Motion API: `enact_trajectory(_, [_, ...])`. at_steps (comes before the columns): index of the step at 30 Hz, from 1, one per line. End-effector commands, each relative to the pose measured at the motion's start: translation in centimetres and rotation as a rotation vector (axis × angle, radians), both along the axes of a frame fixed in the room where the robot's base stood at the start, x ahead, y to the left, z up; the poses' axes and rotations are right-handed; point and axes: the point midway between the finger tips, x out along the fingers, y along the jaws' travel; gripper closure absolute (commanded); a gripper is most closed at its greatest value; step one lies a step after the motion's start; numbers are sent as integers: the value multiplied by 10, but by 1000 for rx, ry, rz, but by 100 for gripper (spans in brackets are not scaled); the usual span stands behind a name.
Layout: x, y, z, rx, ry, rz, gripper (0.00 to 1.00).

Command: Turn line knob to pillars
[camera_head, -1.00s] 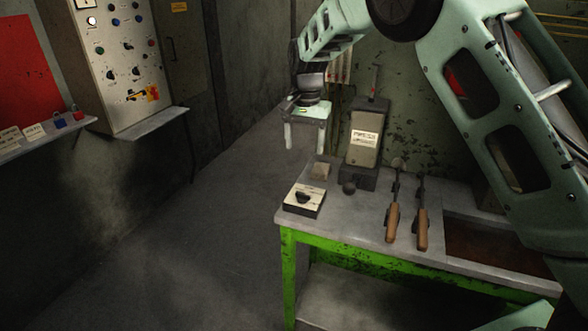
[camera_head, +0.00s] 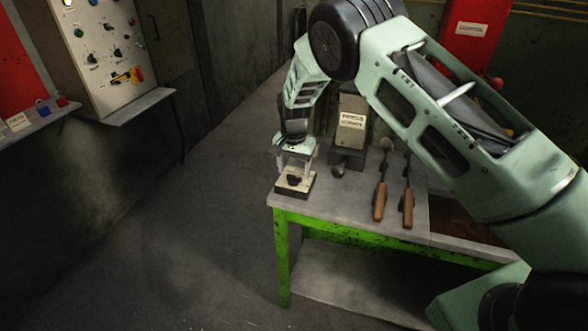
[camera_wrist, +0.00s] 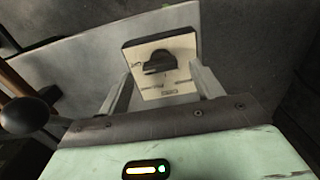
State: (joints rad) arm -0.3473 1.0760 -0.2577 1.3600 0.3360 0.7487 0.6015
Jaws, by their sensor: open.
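A small box with a cream face and a black rotary knob (camera_head: 294,180) sits at the left corner of the workbench. In the wrist view the knob (camera_wrist: 160,62) shows on the cream plate (camera_wrist: 182,86), with small markings around it too blurred to read. My gripper (camera_head: 295,168) is just above the box, pointing down. I cannot tell whether a finger touches the box.
The grey-topped green workbench (camera_head: 345,203) holds a press control box (camera_head: 350,125), a black ball knob (camera_head: 338,171) and two wooden-handled tools (camera_head: 380,200) (camera_head: 407,208). A control panel (camera_head: 95,50) is on the left wall. The floor left of the bench is clear.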

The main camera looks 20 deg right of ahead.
Motion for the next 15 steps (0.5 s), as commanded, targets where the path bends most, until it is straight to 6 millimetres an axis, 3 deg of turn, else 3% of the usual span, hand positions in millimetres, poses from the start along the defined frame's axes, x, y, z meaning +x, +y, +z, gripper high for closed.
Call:
enact_trajectory(6, [0,0,-18,0,0,1,35])
enact_trajectory(15, [0,0,-21,0,0,1,35])
